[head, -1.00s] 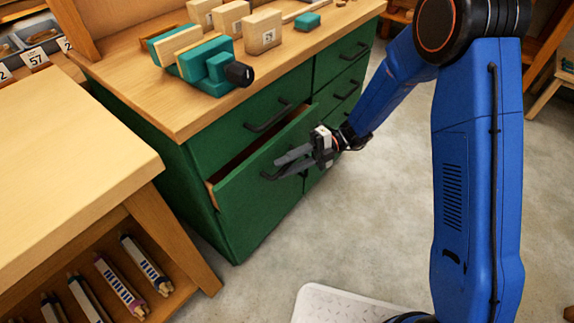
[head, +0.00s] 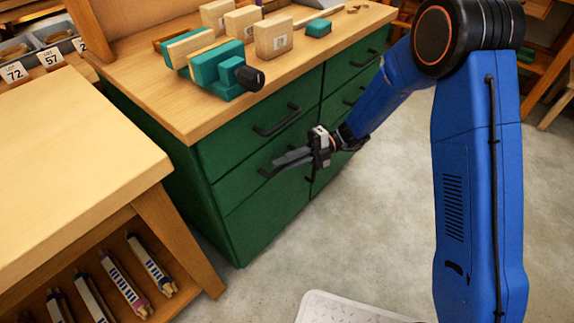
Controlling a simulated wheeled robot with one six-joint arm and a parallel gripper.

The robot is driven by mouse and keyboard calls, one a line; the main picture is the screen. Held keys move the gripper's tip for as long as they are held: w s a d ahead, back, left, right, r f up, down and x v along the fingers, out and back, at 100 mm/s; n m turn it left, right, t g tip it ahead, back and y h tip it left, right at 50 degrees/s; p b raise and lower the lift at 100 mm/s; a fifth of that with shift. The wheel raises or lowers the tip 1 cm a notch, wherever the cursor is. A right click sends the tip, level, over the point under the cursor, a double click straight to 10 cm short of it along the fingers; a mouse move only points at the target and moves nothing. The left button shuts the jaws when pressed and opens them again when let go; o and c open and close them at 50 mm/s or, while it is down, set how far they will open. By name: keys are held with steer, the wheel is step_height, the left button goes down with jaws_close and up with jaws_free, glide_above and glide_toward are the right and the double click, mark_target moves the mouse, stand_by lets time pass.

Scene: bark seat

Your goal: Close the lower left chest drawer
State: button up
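The green chest (head: 235,225) stands under a wooden top. Its lower left drawer (head: 235,195) now looks flush with the front, with no open gap showing above it. The drawer's dark handle (head: 265,173) is partly hidden behind my gripper. My gripper (head: 279,163) is at this drawer front, with its grey fingers pointing left across the handle. The fingers lie close together in this view. I cannot tell whether they are open or shut, or whether they touch the handle or the drawer face.
The upper left drawer (head: 255,135) is closed, with its own dark handle (head: 276,120). A teal vise (head: 222,75) and wooden blocks (head: 273,36) stand on the chest top. A wooden table (head: 75,150) is close on the left. Clear grey floor (head: 400,210) lies to the right.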

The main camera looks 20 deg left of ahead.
steer(key=o, duration=0.3)
steer(key=shift+w+a, duration=0.1)
steer(key=shift+a, duration=0.05)
steer(key=shift+o, duration=0.2)
steer(key=v, duration=1.7)
steer(key=shift+w, duration=0.2)
steer(key=shift+r, duration=0.1)
